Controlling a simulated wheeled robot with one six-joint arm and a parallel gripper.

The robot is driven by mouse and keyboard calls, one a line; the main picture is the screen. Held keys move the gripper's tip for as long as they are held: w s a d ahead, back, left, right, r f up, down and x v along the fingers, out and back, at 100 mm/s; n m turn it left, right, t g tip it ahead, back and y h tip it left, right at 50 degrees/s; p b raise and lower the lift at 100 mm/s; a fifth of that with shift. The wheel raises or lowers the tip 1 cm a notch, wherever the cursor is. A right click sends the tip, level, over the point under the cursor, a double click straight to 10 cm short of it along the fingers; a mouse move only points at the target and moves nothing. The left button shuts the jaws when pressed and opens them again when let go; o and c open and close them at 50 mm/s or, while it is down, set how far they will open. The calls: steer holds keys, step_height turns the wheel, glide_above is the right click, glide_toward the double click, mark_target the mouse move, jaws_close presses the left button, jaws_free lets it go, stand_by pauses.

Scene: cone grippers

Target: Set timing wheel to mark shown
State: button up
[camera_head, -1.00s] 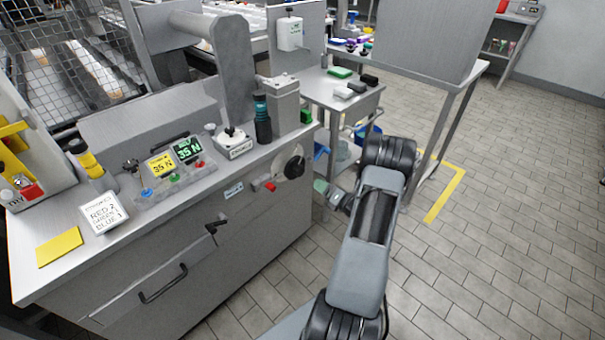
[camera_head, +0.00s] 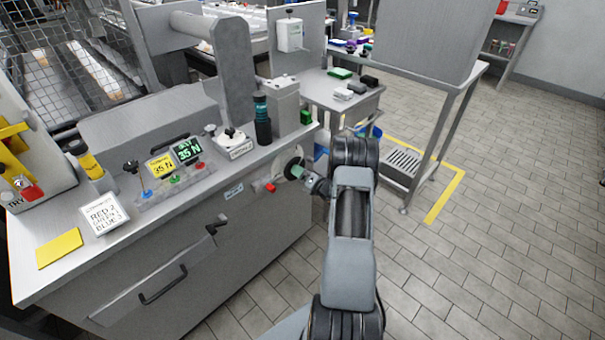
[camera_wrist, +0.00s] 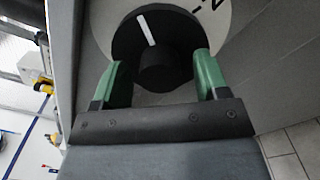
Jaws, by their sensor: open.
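The timing wheel is a black round knob (camera_wrist: 172,25) with a white pointer line, set on a pale dial plate (camera_wrist: 222,22) on the bench's front face. A "2" with a dash shows on the plate at the upper right of the wrist view; the pointer line leans up and left, away from it. The other marks are cut off or hidden. My gripper (camera_wrist: 158,72) is open, its green fingers on either side of the knob's dark central hub, with visible gaps. In the head view, my gripper (camera_head: 300,173) covers part of the dial (camera_head: 286,158).
A white card (camera_head: 104,214) reading red, green and blue with numbers lies on the bench. A red knob (camera_head: 270,187) sits left of the dial. Open floor lies to the right.

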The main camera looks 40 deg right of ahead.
steer(key=c, duration=0.9)
steer(key=shift+c, duration=0.2)
steer(key=shift+f+m+b, duration=0.1)
steer(key=shift+m+b, duration=0.2)
steer(key=shift+b, duration=0.1)
